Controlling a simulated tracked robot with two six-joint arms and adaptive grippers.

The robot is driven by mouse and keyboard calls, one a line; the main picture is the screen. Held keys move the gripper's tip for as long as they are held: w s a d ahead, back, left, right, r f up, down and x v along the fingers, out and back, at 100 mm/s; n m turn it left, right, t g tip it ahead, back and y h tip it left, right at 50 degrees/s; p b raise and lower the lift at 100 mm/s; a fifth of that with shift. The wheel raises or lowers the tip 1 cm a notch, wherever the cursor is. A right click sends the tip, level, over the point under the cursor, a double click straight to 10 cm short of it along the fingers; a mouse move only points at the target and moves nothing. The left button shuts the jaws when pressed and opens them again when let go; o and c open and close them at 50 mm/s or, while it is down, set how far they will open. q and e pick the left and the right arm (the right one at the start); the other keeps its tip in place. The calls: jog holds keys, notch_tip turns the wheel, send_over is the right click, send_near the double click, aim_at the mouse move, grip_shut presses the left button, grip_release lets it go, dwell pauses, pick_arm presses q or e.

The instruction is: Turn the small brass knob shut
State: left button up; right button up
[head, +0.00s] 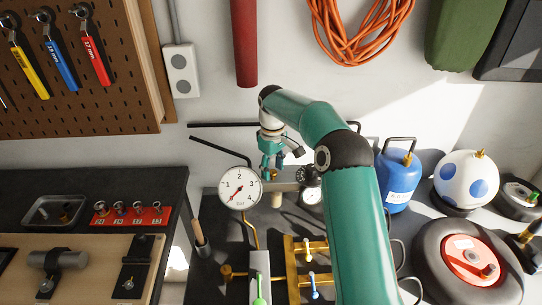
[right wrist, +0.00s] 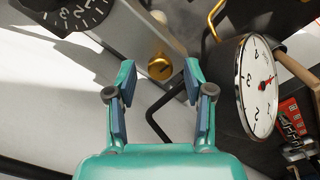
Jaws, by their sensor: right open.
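The small brass knob (right wrist: 160,66) sits on the side of a grey metal bar (right wrist: 135,40) in the right wrist view. In the head view the knob (head: 272,174) is small and partly hidden by my right gripper (head: 271,165), which points down at it. My right gripper (right wrist: 158,77) is open and empty. In the right wrist view the knob appears in the gap between its two fingertips; I cannot tell whether it lies between them or just beyond. No finger touches it visibly. My left gripper is in neither view.
A white pressure gauge (head: 239,188) stands just left of the knob, and a black numbered dial (head: 308,176) just right. Brass pipes with small valves (head: 306,250) lie in front. A blue gas canister (head: 397,180) and a spotted ball-shaped tank (head: 466,179) stand right.

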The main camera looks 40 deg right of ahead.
aim_at(272, 171)
notch_tip(272, 171, up, 12)
jog(key=shift+f, duration=0.2)
dwell(0.4)
dwell(0.5)
